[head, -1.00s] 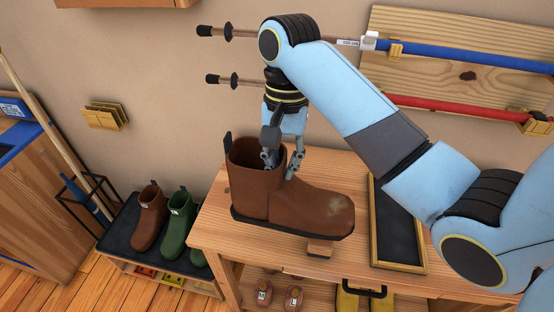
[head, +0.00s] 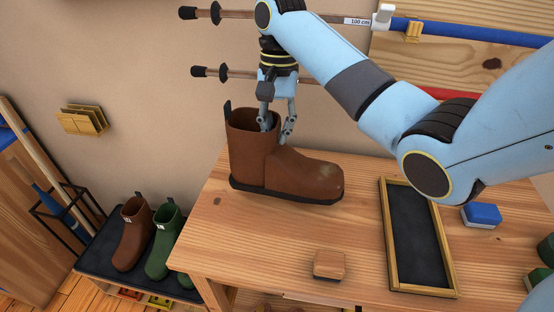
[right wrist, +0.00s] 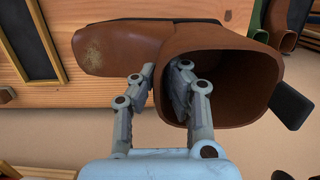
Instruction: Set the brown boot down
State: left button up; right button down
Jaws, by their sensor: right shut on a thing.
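The brown boot (head: 300,172) is upright over the back left part of the wooden bench (head: 250,245), toe pointing right. I cannot tell whether its dark sole touches the bench top. My right gripper (head: 276,130) comes down from above and is shut on the front of the shaft's rim. In the right wrist view, one finger is inside the opening of the boot (right wrist: 235,85) and the other is outside, with the toe at the left. My left gripper is not in view.
Another brown boot (head: 132,235) and a green boot (head: 163,242) stand on a low rack at left.

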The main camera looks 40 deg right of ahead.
aim_at(278, 115)
jog(key=shift+w+d+f, duration=0.35)
jog(key=shift+w+d, duration=0.1)
jog(key=shift+w, duration=0.25)
jog(key=shift+f, duration=2.1)
jog(key=c, duration=1.5)
grip_release()
jog(key=shift+o, duration=0.2)
jog(key=r, duration=0.4)
jog(key=d+r, duration=0.1)
jog(key=r, duration=0.1)
jog(key=shift+w+r, duration=0.35)
jog(key=shift+r, duration=0.05)
jog(key=r+p, duration=0.4)
jog(key=r, duration=0.1)
jog(key=shift+w+d+r, duration=0.1)
jog(key=shift+w+d, duration=0.1)
jog(key=shift+w, duration=0.05)
